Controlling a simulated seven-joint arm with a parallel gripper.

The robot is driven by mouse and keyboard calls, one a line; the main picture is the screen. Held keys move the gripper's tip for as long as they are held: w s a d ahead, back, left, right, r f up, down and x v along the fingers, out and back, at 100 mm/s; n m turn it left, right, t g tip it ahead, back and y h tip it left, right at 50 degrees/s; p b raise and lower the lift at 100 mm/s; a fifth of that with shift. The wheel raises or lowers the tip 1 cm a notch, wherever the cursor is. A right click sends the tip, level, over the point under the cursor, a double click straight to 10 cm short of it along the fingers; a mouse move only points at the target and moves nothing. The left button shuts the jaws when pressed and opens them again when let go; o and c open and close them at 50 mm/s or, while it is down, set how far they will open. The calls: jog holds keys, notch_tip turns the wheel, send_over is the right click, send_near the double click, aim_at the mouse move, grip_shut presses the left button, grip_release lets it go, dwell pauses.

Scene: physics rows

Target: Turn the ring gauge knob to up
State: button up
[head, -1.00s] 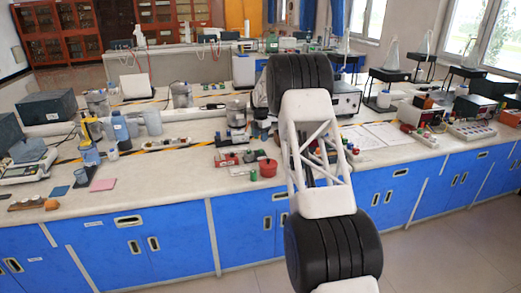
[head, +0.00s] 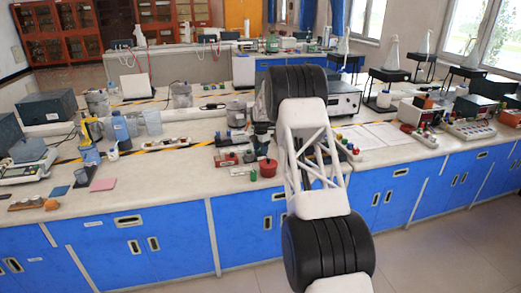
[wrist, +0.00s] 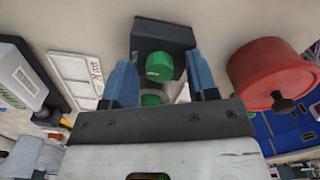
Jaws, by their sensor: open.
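In the wrist view, my gripper (wrist: 160,78) is open, with its two blue fingers spread. A green round knob (wrist: 159,65) on a dark block (wrist: 165,35) shows in the gap between the fingertips. Clear space shows between the knob and each finger, and no grip is visible. A second green part (wrist: 150,99) shows lower, partly hidden by the gripper body. No readable label says which part is the ring gauge, and I cannot tell the knob's turn angle. In the head view, my arm hides most of the gripper area.
A red round pot (wrist: 270,72) with a dark knob is close right of my gripper; it also shows in the head view (head: 267,168). A white panel (wrist: 77,78) lies to the left. Small red and green items (head: 226,160) crowd the bench (head: 160,190).

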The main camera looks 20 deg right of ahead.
jog(key=c, duration=0.9)
